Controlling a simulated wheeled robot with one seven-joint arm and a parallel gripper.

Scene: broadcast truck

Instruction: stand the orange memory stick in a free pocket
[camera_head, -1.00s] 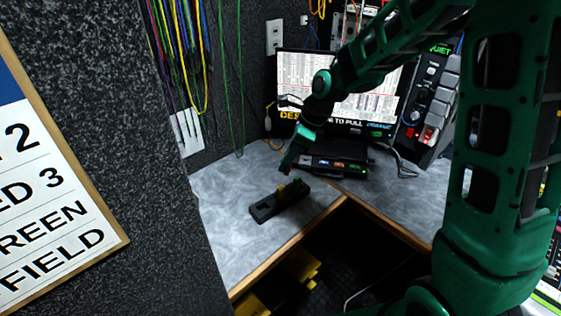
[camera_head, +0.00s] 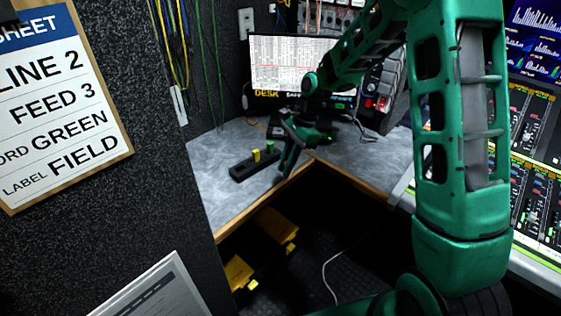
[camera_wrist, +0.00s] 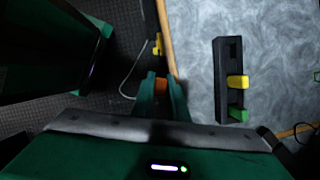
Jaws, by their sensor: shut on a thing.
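My gripper (camera_wrist: 160,80) is shut on the orange memory stick (camera_wrist: 158,88), which shows between the fingers in the wrist view. The fingers point down over the desk's wooden front edge, beside the black pocket block and apart from it. In the head view my gripper (camera_head: 284,172) is right of the block (camera_head: 240,173), and the orange stick cannot be made out. A yellow stick (camera_head: 256,155) and a green stick (camera_head: 270,147) stand in the block. In the wrist view, the block (camera_wrist: 222,105) has an empty-looking dark stretch beyond the yellow stick (camera_wrist: 237,81); the green one (camera_wrist: 238,115) is nearer.
The grey desk top (camera_head: 215,160) is clear around the block. Its wooden edge (camera_head: 262,198) borders a dark floor gap with yellow objects (camera_head: 277,228) and a cable (camera_head: 328,272). A monitor (camera_head: 290,65) and black equipment stand behind. Coloured cables (camera_head: 175,50) hang at the left wall.

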